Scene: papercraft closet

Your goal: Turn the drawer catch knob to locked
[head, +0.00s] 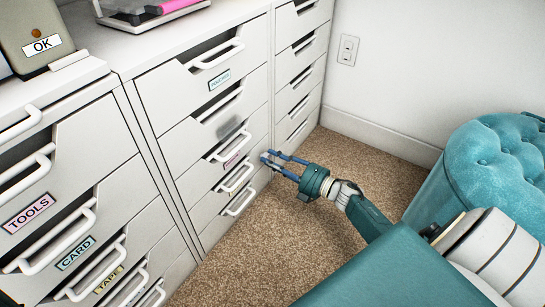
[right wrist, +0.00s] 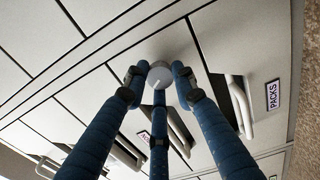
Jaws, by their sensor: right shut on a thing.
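The catch knob (right wrist: 160,76) is a small round pale grey knob on the white drawer front, seen in the right wrist view. My right gripper (right wrist: 157,78) is shut on it, with blue fingers on both sides and one below. In the head view my right gripper (head: 268,158) reaches the right edge of the middle drawer unit (head: 200,120). There the fingers hide the knob. I cannot tell which way the knob is turned. My left gripper is not in view.
White drawers with loop handles surround the knob; one label reads PACKS (right wrist: 273,96). A teal tufted seat (head: 470,165) stands at the right. Brown carpet (head: 260,250) lies open between the seat and the drawers. A box marked OK (head: 38,28) is on top at the left.

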